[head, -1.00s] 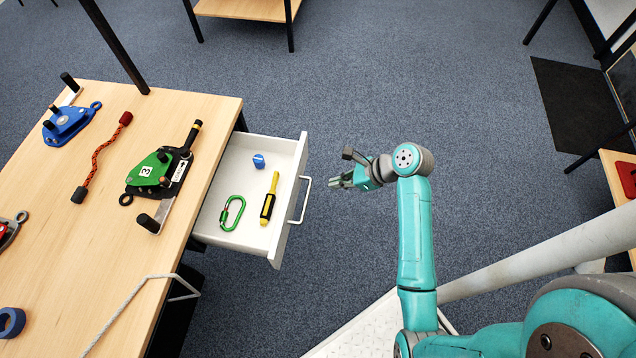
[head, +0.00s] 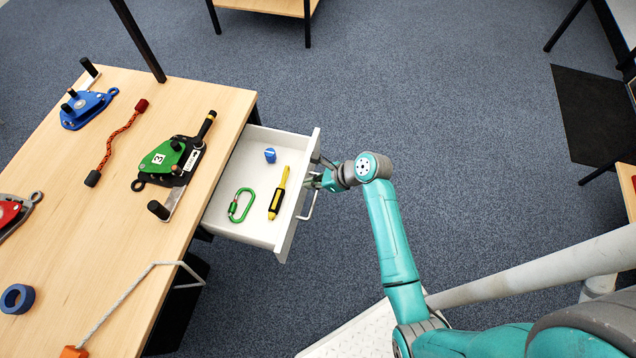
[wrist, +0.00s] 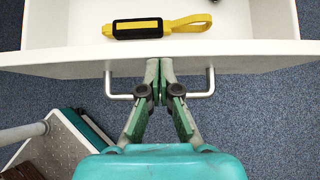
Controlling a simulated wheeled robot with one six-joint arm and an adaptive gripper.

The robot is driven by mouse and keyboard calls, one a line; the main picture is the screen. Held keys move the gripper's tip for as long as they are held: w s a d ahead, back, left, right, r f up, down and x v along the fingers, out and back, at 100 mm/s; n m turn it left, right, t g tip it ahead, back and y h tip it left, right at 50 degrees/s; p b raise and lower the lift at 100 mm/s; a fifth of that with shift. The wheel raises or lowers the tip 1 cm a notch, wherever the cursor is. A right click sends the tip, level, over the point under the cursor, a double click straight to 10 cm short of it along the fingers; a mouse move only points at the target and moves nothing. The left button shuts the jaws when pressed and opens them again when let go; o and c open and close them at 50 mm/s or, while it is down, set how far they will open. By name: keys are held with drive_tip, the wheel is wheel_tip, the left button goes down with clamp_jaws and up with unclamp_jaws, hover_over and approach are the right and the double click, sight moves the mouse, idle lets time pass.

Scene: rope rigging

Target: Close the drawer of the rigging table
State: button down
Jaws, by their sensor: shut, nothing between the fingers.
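The white drawer (head: 245,224) of the wooden rigging table (head: 178,262) stands open, pulled out to the right. It holds a green carabiner (head: 232,206), a yellow and black strap tool (head: 278,194) and a small blue item (head: 270,155). My gripper (head: 315,180) is at the outer face of the drawer front, by its bar handle (head: 309,206). In the wrist view my gripper (wrist: 158,68) is shut and empty, its fingertips between the two posts of the handle (wrist: 119,96) and at the drawer front (wrist: 60,68). Whether they touch the front is unclear.
On the tabletop lie a green rope device (head: 165,158), a blue device (head: 88,106), a red device (head: 10,211), a red cord (head: 117,140) and a blue tape roll (head: 17,298). Carpet floor right of the drawer is clear.

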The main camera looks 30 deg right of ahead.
idle(0.3)
drive_tip(key=w+a, duration=1.6)
drive_tip(key=shift+w+a, duration=0.4)
drive_tip(key=shift+r, duration=0.2)
